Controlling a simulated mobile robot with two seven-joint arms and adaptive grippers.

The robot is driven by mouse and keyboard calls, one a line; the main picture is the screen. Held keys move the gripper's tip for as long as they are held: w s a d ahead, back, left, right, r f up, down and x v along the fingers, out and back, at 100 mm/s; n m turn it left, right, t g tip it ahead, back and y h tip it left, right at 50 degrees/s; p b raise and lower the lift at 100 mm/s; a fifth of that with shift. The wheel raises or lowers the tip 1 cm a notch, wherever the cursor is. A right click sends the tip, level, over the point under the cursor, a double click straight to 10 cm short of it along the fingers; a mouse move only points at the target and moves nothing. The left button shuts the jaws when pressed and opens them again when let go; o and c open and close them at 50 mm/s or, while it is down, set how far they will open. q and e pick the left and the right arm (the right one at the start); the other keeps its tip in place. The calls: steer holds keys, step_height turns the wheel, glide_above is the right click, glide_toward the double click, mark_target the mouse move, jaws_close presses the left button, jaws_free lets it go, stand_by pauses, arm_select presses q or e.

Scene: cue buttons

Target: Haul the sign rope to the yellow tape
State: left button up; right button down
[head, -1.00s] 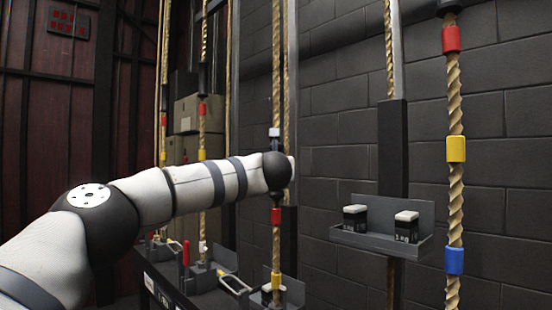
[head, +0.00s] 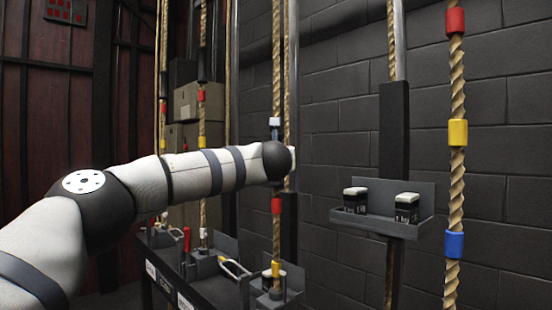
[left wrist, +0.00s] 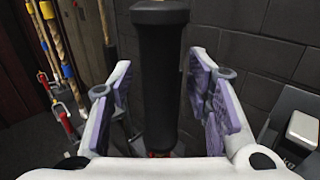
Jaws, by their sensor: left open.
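A twisted rope (head: 276,235) hangs in front of my left arm's end. It carries a white band (head: 275,122), a red tape (head: 276,206) and, lower down, a yellow tape (head: 276,269). In the left wrist view a black sleeve (left wrist: 162,50) stands upright between the fingers of my left gripper (left wrist: 160,75). The gripper is open, with its purple pads on both sides of the sleeve and gaps visible. In the head view my black wrist hides the fingers and much of the sleeve. I cannot read which rope is the sign rope. My right gripper is not seen.
A nearer rope (head: 457,185) with red, yellow and blue tapes hangs at right. A grey tray (head: 380,226) with two dark, white-topped weights is beside it. Other taped ropes (head: 202,130) hang at left above a dark rail (head: 210,292) with levers. A block wall stands behind.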

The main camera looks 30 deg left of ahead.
arm_select(q)
steer(key=v, duration=1.1)
steer(key=shift+s, duration=0.4)
steer(key=shift+d, duration=0.1)
